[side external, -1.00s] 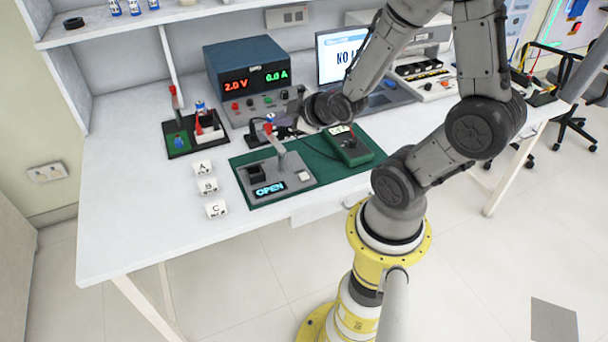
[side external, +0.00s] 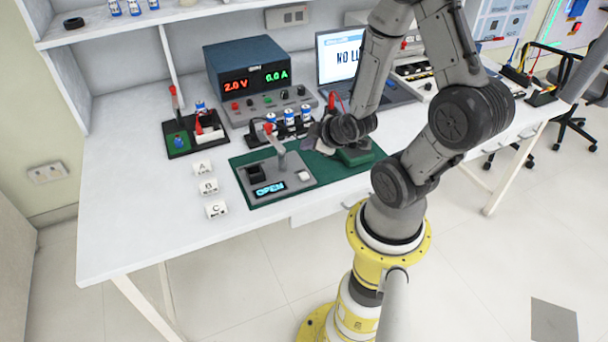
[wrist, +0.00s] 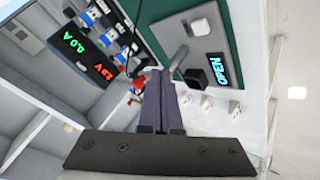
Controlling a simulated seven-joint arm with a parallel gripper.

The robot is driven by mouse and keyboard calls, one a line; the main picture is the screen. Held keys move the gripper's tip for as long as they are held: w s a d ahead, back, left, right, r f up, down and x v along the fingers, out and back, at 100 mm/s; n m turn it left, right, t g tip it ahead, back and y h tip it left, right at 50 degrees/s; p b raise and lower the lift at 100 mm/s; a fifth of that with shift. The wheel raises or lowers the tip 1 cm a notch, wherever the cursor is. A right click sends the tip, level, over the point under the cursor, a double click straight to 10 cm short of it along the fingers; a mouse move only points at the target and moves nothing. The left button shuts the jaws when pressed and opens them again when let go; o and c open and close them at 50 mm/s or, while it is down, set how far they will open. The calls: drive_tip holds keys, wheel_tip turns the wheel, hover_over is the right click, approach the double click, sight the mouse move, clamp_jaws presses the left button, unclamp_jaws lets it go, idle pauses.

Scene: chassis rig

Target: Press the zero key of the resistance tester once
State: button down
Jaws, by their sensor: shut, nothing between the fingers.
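A grey unit with a lit "OPEN" display (side external: 269,189) sits on the green mat (side external: 232,162); it appears to be the resistance tester. It has a black block, an upright lever and a pale key (side external: 304,176) at its right end. The wrist view also shows the unit's display (wrist: 213,68) and pale key (wrist: 197,26). My gripper (side external: 314,143) is shut and empty, above the mat behind and right of the key. In the wrist view its fingers (wrist: 161,76) are together, apart from the unit. No key label is readable.
Behind stand several blue-white cells (side external: 289,117), a power supply (side external: 245,70) and a laptop (side external: 340,52). White A, B, C blocks (side external: 208,186) stand left. The table's front left is clear.

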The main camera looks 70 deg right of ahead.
sight(308, 177)
drive_tip(key=shift+f, duration=3.8)
drive_tip(key=shift+f, duration=0.1)
drive_tip(key=shift+f, duration=0.3)
drive_tip(key=shift+f, duration=0.5)
drive_tip(key=shift+r, duration=0.9)
drive_tip(key=shift+r, duration=2.55)
